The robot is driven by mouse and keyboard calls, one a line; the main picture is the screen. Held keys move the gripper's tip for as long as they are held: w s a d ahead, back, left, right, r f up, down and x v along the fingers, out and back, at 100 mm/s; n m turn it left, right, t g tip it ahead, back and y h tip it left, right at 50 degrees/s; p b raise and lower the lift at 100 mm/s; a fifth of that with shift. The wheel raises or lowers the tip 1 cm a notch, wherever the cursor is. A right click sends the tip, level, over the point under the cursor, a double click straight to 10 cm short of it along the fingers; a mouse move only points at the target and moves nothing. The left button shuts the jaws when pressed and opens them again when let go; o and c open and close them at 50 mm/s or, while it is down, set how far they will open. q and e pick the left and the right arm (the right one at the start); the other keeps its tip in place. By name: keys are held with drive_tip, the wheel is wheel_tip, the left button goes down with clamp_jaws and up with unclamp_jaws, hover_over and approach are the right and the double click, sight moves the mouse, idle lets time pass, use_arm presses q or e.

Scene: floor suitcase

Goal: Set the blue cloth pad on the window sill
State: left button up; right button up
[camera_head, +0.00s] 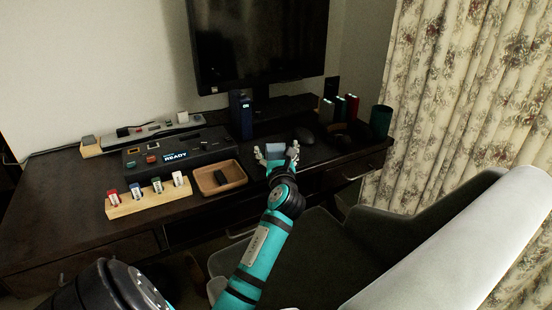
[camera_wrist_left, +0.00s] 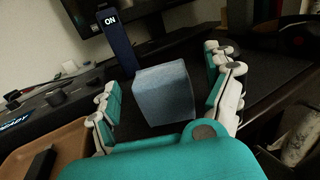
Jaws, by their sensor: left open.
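The blue cloth pad (camera_head: 274,150) is a small light-blue block at the desk's front middle. In the left wrist view the pad (camera_wrist_left: 165,92) sits between the fingers of my left gripper (camera_wrist_left: 164,88), with a gap visible on both sides. My left gripper (camera_head: 279,152) is open around it, over the desk. Whether the pad rests on the desk or its underside touches my palm is hidden. No window sill shows in either view. My right gripper is out of view.
A wooden tray (camera_head: 203,187) with a dark item lies just left of my gripper. A dark blue upright box (camera_head: 246,117) and a monitor (camera_head: 256,35) stand behind. A grey chair (camera_head: 325,250) stands in front.

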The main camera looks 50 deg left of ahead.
sight(276, 149)
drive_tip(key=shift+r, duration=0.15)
use_arm(q)
drive_tip(key=shift+c, duration=0.3)
drive_tip(key=c, duration=1.3)
drive_tip(key=shift+r, duration=0.2)
wheel_tip(276, 149, up, 4)
drive_tip(key=shift+f+p, duration=0.2)
drive_tip(key=shift+p, duration=0.75)
drive_tip(key=v, duration=0.5)
drive_tip(key=s+a+r+p+v, duration=0.1)
drive_tip(key=v, duration=0.4)
drive_tip(key=p+v, duration=0.1)
drive_tip(key=v, duration=0.4)
drive_tip(key=shift+s+d+r, duration=0.15)
drive_tip(key=shift+s, duration=0.45)
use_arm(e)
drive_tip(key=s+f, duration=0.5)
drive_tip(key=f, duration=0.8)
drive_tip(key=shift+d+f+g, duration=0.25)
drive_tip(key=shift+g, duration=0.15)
